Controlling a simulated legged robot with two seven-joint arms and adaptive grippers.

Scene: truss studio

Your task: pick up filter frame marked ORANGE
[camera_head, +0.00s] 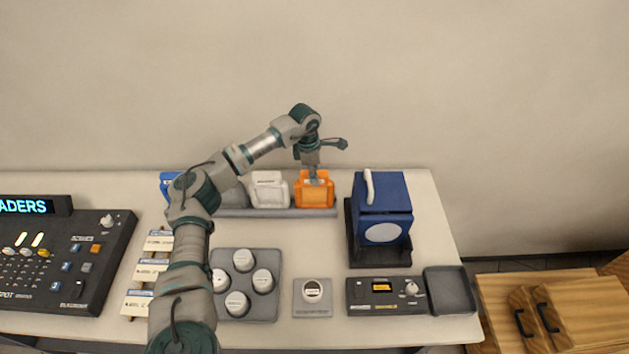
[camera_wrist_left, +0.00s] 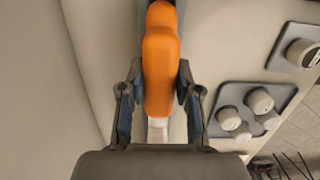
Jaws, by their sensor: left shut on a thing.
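The orange filter frame (camera_head: 315,194) stands at the right end of a grey rack (camera_head: 240,212) at the back of the table. My left gripper (camera_head: 315,178) reaches down onto its top edge and is shut on it. In the left wrist view the orange frame (camera_wrist_left: 160,70) lies between the two fingers of the left gripper (camera_wrist_left: 158,95). A white frame (camera_head: 269,190) stands just left of it in the rack, then a grey one and a blue one (camera_head: 170,184), partly hidden by my arm. My right gripper is not in view.
A blue device (camera_head: 382,205) with a white handle stands close to the right of the rack. In front are a tray of white-topped knobs (camera_head: 262,258), a small holder (camera_head: 312,293), a black control box (camera_head: 386,296) and an empty dark tray (camera_head: 449,290). A console (camera_head: 60,260) stands left.

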